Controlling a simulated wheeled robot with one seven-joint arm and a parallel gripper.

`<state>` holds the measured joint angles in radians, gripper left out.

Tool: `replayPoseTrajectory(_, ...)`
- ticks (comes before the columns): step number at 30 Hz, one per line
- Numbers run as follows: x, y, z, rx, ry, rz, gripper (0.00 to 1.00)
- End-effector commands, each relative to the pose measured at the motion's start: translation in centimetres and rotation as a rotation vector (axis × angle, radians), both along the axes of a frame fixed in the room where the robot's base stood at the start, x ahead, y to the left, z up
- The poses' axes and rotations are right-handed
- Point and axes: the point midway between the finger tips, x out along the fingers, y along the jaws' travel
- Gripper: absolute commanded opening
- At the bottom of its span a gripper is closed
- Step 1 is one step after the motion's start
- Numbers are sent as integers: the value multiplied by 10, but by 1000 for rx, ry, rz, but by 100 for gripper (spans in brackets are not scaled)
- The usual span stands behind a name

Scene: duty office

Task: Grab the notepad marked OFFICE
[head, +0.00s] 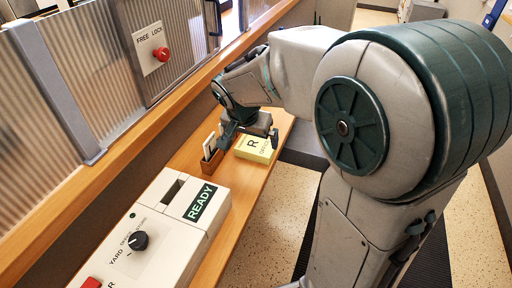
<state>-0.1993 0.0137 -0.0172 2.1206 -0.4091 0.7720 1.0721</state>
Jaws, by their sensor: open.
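A yellow notepad (257,153) lies on the narrow wooden counter (237,222). The gripper hides the pad's far edge.
A small wooden holder with cards (211,158) stands just left of the notepad. A pale console (160,237) with a knob and a "READY" sign fills the near counter. A ribbed panel with a "FREE LOCK" switch (155,48) borders the left.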

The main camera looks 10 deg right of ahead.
Motion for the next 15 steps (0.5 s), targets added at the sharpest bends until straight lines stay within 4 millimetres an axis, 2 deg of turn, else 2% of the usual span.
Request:
replayPoseTrajectory(5, 3, -2, -15, 0, 5, 0, 100)
replayPoseTrajectory(10, 10, -6, -41, 0, 5, 0, 100)
replayPoseTrajectory(15, 15, -9, -51, 0, 1, 0, 100)
